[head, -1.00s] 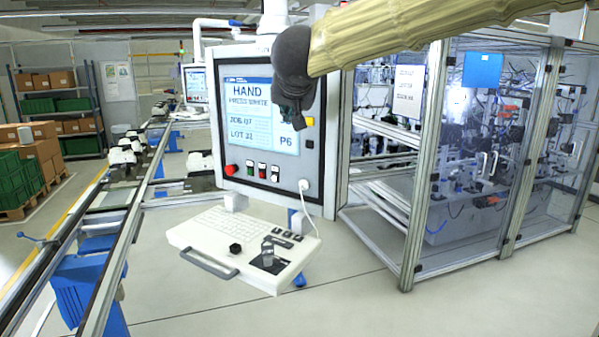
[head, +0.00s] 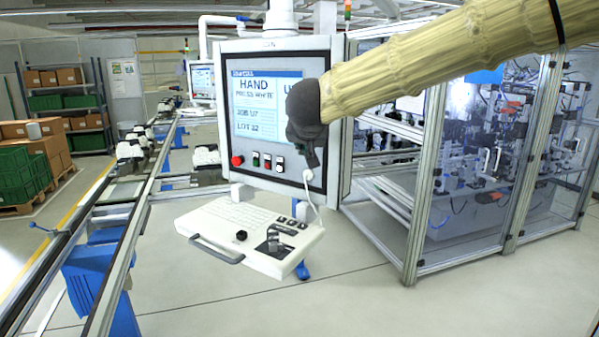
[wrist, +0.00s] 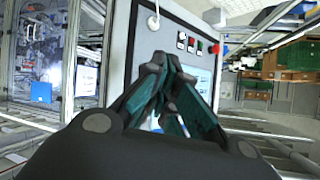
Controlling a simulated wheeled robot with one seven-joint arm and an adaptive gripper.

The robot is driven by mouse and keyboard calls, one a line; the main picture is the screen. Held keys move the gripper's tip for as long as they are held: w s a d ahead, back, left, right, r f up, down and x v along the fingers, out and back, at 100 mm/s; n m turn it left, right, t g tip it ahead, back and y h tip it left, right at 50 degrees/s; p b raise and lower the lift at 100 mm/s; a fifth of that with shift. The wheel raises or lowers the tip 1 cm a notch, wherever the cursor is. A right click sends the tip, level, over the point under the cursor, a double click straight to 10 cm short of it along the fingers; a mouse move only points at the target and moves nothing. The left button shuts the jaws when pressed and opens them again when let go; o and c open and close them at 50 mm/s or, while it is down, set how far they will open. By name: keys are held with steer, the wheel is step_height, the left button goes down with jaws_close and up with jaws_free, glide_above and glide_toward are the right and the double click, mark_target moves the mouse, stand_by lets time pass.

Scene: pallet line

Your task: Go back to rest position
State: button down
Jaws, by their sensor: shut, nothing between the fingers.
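My gripper (head: 311,152) hangs at the end of my arm in the head view, in front of the right part of the control panel (head: 329,115). In the wrist view my gripper (wrist: 163,72) is shut and empty, its dark fingers meeting at the tips. The panel face with its buttons lies behind the fingers there. The panel screen (head: 262,100) reads HAND, PRESS WHITE, with a job and a lot line, the last line 22 or close to it. My arm covers the screen's right edge. I cannot tell the gap between fingers and panel.
A keyboard shelf (head: 222,222) juts out below the panel. A glazed machine cell (head: 413,200) stands at right. A conveyor rail (head: 128,240) runs along the left. Green crates (head: 16,174) and cartons stand farther left. The floor in front is clear.

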steer(key=d+f+g+h+b, duration=0.1)
steer(key=d+f+b, duration=0.15)
steer(key=f, duration=1.25)
steer(key=d+f+g+b, duration=0.1)
steer(key=d+f, duration=0.2)
steer(key=f, duration=1.2)
steer(key=s+d+f+g+b, duration=0.1)
steer(key=s+d+f, duration=0.15)
steer(key=f, duration=0.55)
steer(key=s+d+f+n+b, duration=0.1)
steer(key=s+f, duration=0.3)
steer(key=f, duration=0.4)
steer(key=s+d+f+g, duration=0.1)
steer(key=s+f, duration=0.2)
steer(key=f, duration=0.5)
steer(key=s+d+f+g+b, duration=0.2)
steer(key=s+d+f, duration=0.1)
steer(key=s+f, duration=0.75)
steer(key=s+d+f+g+b, duration=0.2)
steer(key=s+d+f, duration=0.1)
steer(key=s+f, duration=0.7)
steer(key=s+d+f+g+b, duration=0.1)
steer(key=s+f, duration=0.4)
steer(key=s, duration=0.5)
steer(key=s+d+f+g+b, duration=0.1)
steer(key=s+d+f, duration=0.3)
steer(key=s, duration=0.6)
steer(key=shift+s+d+f+g+y+b, duration=0.15)
steer(key=shift+s+f+g+y+b, duration=0.2)
steer(key=shift+g, duration=0.55)
